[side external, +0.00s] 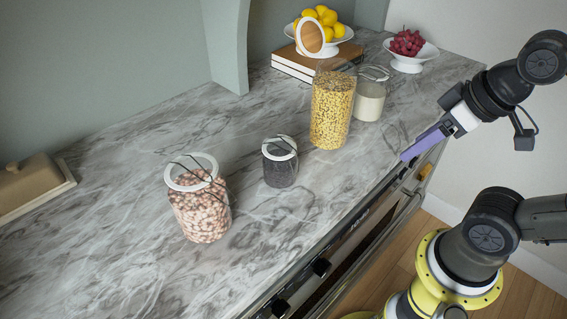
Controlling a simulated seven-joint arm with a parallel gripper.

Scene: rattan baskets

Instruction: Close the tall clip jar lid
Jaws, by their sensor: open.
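The tall clip jar (331,108) stands upright on the marble counter, filled with small yellow pieces. Its round lid (310,37), a wooden disc with a pale ring, stands raised above the jar's mouth on the left side, so the jar is open. My gripper (409,154) has purple fingers and is open. It is to the right of the jar, over the counter's front edge, pointing down and left. It is apart from the jar and the lid. The gap between the fingers is hard to see from this side.
A short white-filled jar (369,97) stands close behind the tall jar on the right. A dark-filled jar (280,167) and a bean-filled jar (201,207) stand to the left. A lemon bowl (337,46) and a grape bowl (410,58) are behind. The front right counter is clear.

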